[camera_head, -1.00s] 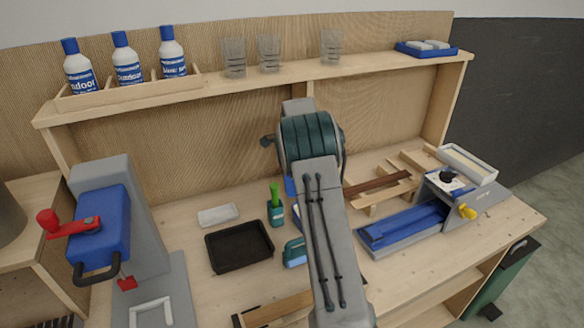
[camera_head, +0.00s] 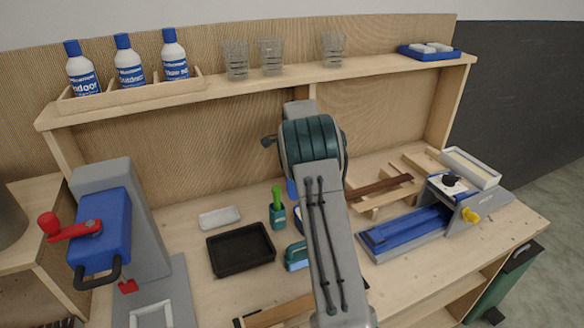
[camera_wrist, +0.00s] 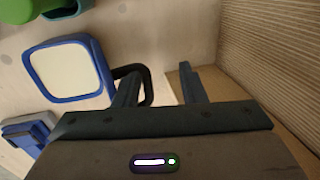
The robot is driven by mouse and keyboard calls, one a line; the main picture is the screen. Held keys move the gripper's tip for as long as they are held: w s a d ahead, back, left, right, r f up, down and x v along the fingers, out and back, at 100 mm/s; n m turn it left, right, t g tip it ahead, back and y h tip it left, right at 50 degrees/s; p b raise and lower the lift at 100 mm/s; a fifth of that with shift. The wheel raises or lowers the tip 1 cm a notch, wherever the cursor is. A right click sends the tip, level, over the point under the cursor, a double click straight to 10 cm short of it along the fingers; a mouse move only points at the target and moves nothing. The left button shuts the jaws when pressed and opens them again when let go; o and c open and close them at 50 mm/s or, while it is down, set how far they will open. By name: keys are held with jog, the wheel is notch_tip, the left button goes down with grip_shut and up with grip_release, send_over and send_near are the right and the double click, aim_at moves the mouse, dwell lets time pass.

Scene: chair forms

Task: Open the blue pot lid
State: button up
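In the wrist view, a blue-rimmed square lid (camera_wrist: 68,70) with a pale top lies to the left of my gripper. A black loop handle (camera_wrist: 149,82) sticks out from its right side. My gripper (camera_wrist: 160,72) is open. Its left finger overlaps the handle loop in the picture, and the loop's outer side shows between the two fingers. I cannot tell whether the finger touches it or is inside the loop. In the head view, my arm hides the gripper and most of the pot; only a bit of blue (camera_head: 291,189) shows beside the arm.
A wooden wall rises at the right of the wrist view, close to my right finger. On the bench stand a green-handled holder (camera_head: 277,212), a black tray (camera_head: 241,250), a white dish (camera_head: 220,217), a blue vise (camera_head: 405,233) and a blue-grey press (camera_head: 103,230).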

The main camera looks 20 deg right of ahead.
jog(key=shift+a+f, duration=0.35)
jog(key=shift+f, duration=0.3)
jog(key=b+v, duration=0.2)
jog(key=v, duration=1.3)
jog(key=shift+d, duration=0.35)
jog(key=shift+w, duration=0.1)
